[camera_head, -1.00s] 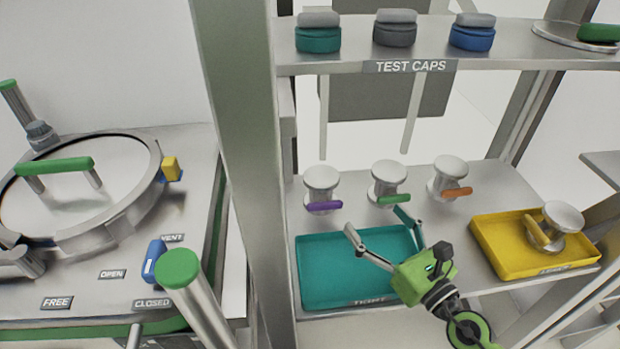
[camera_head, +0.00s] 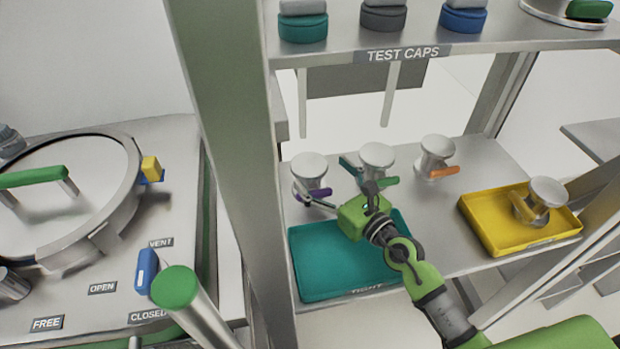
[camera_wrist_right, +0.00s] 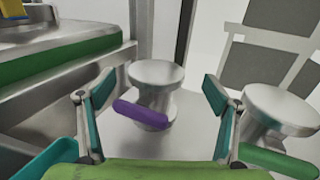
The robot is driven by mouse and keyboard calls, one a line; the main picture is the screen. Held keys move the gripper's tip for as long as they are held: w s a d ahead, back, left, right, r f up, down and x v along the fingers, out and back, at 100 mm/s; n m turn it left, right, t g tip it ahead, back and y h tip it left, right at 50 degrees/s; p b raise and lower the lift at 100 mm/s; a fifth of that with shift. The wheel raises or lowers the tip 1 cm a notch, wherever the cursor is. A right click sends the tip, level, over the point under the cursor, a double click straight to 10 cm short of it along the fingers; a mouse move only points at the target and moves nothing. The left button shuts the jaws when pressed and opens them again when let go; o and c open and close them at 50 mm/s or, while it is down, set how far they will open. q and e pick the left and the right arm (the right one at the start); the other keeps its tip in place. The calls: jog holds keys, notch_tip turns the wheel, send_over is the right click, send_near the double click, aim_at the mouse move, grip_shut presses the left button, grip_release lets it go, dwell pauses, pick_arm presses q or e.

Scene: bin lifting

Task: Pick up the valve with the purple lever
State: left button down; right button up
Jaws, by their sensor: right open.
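The valve with the purple lever (camera_head: 308,174) stands upright on the lower shelf at the left of a row of valves. In the right wrist view this valve (camera_wrist_right: 155,88) stands between the open fingers, its purple lever (camera_wrist_right: 141,114) turned toward the gripper. My right gripper (camera_head: 332,184) is open and empty, just in front of the valve, one finger on each side; I cannot tell whether it touches. The green-lever valve (camera_head: 377,163) is right beside the right finger, also in the wrist view (camera_wrist_right: 280,110). My left gripper is not in view.
An orange-lever valve (camera_head: 436,155) stands farther right. A teal tray (camera_head: 310,283) lies below my gripper; a yellow tray (camera_head: 480,232) holding a valve (camera_head: 540,200) is at right. A grey post (camera_head: 232,170) rises left. The caps shelf (camera_head: 440,47) is above.

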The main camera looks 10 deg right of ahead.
aim_at(311, 165)
jog(key=x, duration=0.4)
jog(key=shift+a+f, duration=0.15)
jog(key=shift+f, duration=0.25)
jog(key=shift+w+a, duration=0.15)
jog(key=shift+w, duration=0.1)
jog(key=shift+s, duration=0.1)
jog(key=shift+c, duration=0.3)
jog(key=c, duration=1.9)
jog(key=shift+r, duration=0.15)
jog(key=shift+c, duration=0.4)
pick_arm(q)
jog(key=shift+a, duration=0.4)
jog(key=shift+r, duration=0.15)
pick_arm(e)
jog(key=shift+r, duration=0.15)
